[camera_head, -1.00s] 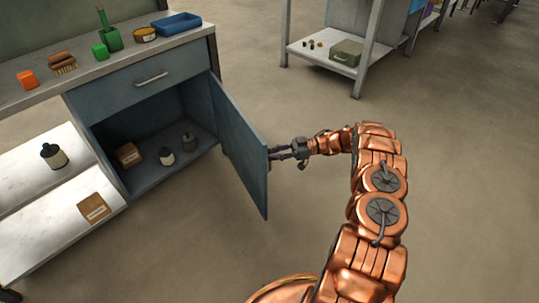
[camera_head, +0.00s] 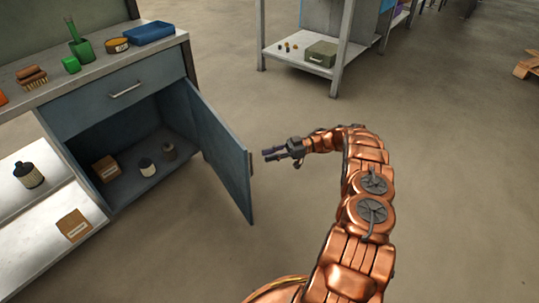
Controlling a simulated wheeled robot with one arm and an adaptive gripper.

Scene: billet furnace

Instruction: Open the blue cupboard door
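The blue cupboard door (camera_head: 222,152) stands wide open in the head view, swung out from the right side of the cupboard. A handle (camera_head: 251,164) shows edge-on at its free edge. My gripper (camera_head: 266,155) is just right of that edge, pointing left, with a small gap of floor between its fingertips and the door. Its two fingers look slightly apart with nothing between them. The door's outer face is mostly hidden.
Above the door is a closed drawer with a handle (camera_head: 125,90). The worktop (camera_head: 100,75) carries a brush, green items, a tin and a blue tray. A shelf unit (camera_head: 300,60) stands behind.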

